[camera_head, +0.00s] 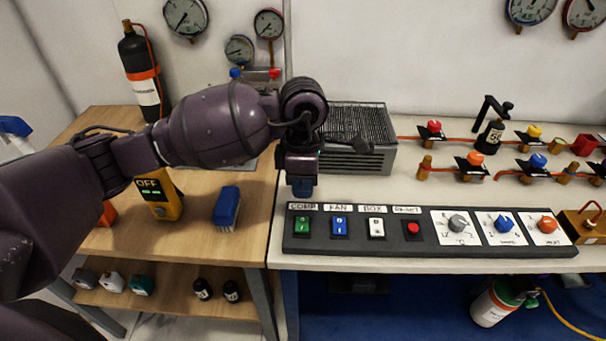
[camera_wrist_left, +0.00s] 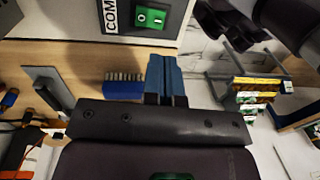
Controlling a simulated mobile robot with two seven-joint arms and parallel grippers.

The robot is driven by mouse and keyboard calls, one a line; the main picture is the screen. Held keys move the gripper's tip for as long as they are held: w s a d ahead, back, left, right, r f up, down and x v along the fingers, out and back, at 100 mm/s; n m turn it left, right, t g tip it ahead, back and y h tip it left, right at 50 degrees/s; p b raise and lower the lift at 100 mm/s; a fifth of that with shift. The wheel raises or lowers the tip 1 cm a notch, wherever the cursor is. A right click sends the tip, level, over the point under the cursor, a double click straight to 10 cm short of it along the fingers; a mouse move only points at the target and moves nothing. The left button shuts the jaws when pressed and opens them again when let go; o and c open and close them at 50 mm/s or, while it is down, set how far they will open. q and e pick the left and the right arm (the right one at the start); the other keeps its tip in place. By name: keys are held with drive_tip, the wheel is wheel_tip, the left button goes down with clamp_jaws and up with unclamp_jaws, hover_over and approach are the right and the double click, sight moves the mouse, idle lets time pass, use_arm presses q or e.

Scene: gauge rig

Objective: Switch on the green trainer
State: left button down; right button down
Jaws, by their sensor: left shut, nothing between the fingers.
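A green rocker switch (camera_head: 302,226) sits at the left end of a dark control panel (camera_head: 330,248), under a COMP label. It also shows at the top of the left wrist view (camera_wrist_left: 150,18). A small green-teal object (camera_head: 142,285) lies on the lower shelf; I cannot tell what it is. My left gripper (camera_head: 302,188) points down just behind the panel's left end, above and apart from the green switch. Its blue fingers (camera_wrist_left: 166,82) are together with nothing between them. My right gripper is not in view.
Blue (camera_head: 339,227), white (camera_head: 376,228) and red (camera_head: 413,229) switches and several knobs share the panel. A grey vented box (camera_head: 360,155) stands behind it. A blue brush (camera_head: 227,208) and a yellow OFF device (camera_head: 160,198) stand on the wooden bench to the left.

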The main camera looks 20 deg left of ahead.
sight(303, 223)
use_arm(q)
drive_tip(key=f, duration=0.5)
drive_tip(key=s+f, duration=0.1)
drive_tip(key=f, duration=0.2)
drive_tip(key=shift+d+f, duration=0.15)
drive_tip(key=shift+f, duration=0.15)
drive_tip(key=shift+f+b, duration=0.25)
drive_tip(key=shift+b, duration=0.05)
drive_tip(key=shift+s+f+t, duration=0.15)
drive_tip(key=shift+f+t, duration=0.05)
drive_tip(key=shift+t, duration=0.1)
drive_tip(key=shift+w+a+r, duration=0.1)
drive_tip(key=shift+w+r, duration=0.05)
drive_tip(key=shift+w, duration=0.25)
drive_tip(key=shift+w+a+r, duration=0.1)
drive_tip(key=shift+w+r, duration=0.05)
drive_tip(key=shift+w, duration=0.25)
